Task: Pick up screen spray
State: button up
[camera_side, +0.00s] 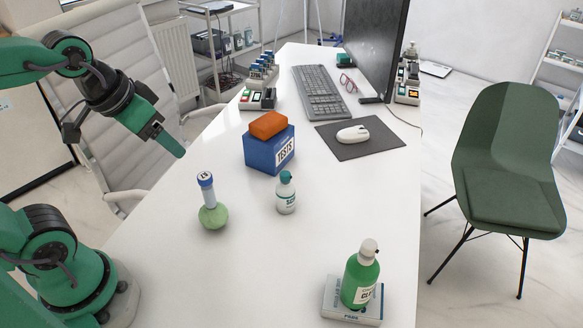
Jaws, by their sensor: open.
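A small white bottle with a teal cap (286,193) stands upright on the white desk; its label is too small to read surely, but it may be the screen spray. A larger green bottle with a pale cap (361,276) stands on a flat white and blue box (331,303) marked like pads; its label is only partly legible. My gripper (177,150) is open and empty, in the air at the left, pointing down and right. It is up and left of both bottles, apart from them.
A round green flask with a blue stopper (213,212) stands left of the white bottle. Behind it is a blue tests box (262,152) with an orange block (268,125) on top. A mouse (353,134), keyboard (319,92) and monitor (374,42) are further back. The front middle desk is clear.

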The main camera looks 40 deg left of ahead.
jog(key=w+d+f+g, duration=0.3)
jog(key=w+d, duration=0.1)
jog(key=w, duration=0.8)
jog(key=m+g, duration=0.2)
send_over(285, 188)
jog(key=a, duration=0.1)
jog(key=f, duration=1)
jog(key=shift+w, duration=0.35)
jog(key=shift+w+d+f, duration=0.15)
jog(key=shift+w+f, duration=0.1)
jog(key=shift+f, duration=0.2)
jog(key=shift+s+f, duration=0.15)
jog(key=shift+f, duration=3.75)
jog(key=c, duration=1.2)
jog(key=shift+o, duration=0.2)
jog(key=shift+r, duration=0.25)
